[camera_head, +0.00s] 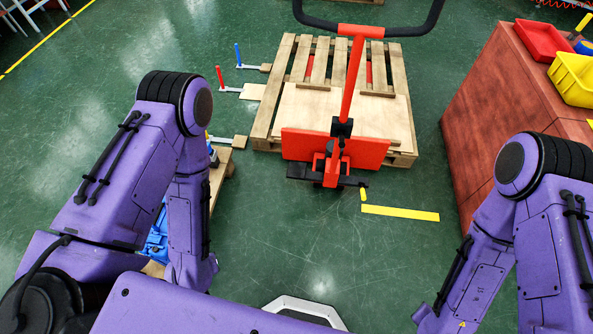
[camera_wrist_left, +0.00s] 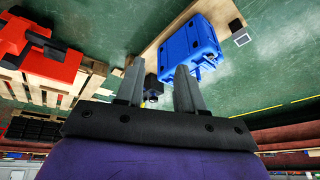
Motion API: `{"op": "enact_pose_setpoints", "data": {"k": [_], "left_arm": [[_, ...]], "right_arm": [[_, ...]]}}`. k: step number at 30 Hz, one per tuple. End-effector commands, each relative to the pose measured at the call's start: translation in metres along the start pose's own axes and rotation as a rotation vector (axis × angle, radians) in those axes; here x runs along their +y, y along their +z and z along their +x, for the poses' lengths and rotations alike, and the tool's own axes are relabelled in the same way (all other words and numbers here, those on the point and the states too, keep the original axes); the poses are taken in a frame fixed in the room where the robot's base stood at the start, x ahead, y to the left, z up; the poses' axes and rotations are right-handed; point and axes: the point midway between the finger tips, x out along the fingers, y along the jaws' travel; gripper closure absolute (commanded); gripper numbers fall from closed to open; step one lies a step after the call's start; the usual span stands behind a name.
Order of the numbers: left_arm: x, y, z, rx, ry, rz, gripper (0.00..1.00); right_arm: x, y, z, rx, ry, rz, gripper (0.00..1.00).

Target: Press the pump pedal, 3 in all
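A red pallet jack (camera_head: 335,160) stands in front of a wooden pallet (camera_head: 410,154), its tall handle leaning up to a black grip bar. Low on its left side is a flat black piece (camera_head: 303,172) that looks like the pedal; a thin dark lever (camera_head: 354,183) sticks out to the right. Part of the jack (camera_wrist_left: 40,48) shows at upper left in the left wrist view. My left gripper (camera_wrist_left: 158,82) is open with nothing between its fingers, well away from the jack. My left arm hides it in the head view. My right gripper is outside both views.
A blue case (camera_wrist_left: 193,48) on a wooden board (camera_wrist_left: 168,38) is close beyond my left gripper; it partly shows behind my left arm (camera_head: 157,240). A reddish cabinet (camera_head: 505,110) with red and yellow bins stands at right.

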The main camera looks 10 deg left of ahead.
Motion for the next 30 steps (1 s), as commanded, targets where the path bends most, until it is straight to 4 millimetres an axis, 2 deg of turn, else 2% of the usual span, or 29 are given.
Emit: {"op": "enact_pose_setpoints", "data": {"k": [1,3,30], "left_arm": [[0.0,0.0,0.0,0.0,0.0,0.0,0.8],[0.0,0.0,0.0,0.0,0.0,0.0,1.0],[0.0,0.0,0.0,0.0,0.0,0.0,1.0]], "right_arm": [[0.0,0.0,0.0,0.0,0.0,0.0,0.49],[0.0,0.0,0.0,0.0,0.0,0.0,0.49],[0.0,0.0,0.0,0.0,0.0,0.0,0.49]]}}
